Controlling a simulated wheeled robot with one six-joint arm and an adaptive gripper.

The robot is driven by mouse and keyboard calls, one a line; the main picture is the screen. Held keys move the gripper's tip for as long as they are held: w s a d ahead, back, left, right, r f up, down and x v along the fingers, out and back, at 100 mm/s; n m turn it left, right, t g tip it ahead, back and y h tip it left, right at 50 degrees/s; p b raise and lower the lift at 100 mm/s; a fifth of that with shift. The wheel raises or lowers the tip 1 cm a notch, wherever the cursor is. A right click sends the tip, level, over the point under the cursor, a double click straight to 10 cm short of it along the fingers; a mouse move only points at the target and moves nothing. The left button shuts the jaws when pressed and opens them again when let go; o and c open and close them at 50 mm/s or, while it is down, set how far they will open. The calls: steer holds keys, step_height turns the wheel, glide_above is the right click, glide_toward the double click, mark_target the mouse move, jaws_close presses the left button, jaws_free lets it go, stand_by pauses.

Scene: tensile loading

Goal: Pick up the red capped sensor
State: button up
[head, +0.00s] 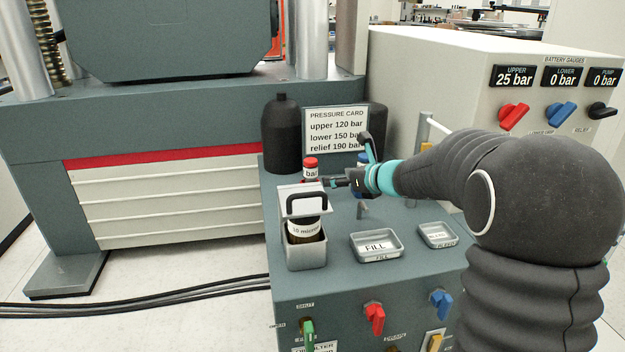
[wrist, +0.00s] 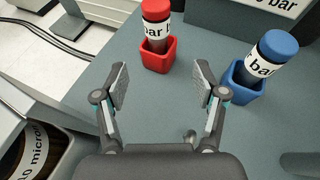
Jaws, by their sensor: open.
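The red capped sensor (wrist: 156,28) stands upright in a red square holder (wrist: 157,60) at the top middle of the wrist view. It has a white label reading "bar" and a dark lower body. In the head view the red capped sensor (head: 310,167) is behind the caddy, left of my gripper. My gripper (wrist: 167,80) is open and empty, its two fingers apart, with the sensor ahead of and between them, not touching. In the head view my gripper (head: 338,182) is seen from the side, just right of the sensor.
A blue capped sensor (wrist: 262,60) stands in a blue holder to the right. A metal caddy with a "10 micron" jar (head: 303,229) is at the near left. FILL tray (head: 375,257), smaller tray (head: 437,247), black bottle (head: 281,135) and pressure card (head: 336,121) share the bench.

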mark_target(315, 175)
steer(key=x, duration=1.2)
steer(key=shift+w+a+r, duration=0.1)
steer(key=shift+a, duration=0.35)
jaws_close()
steer(key=shift+r, duration=0.1)
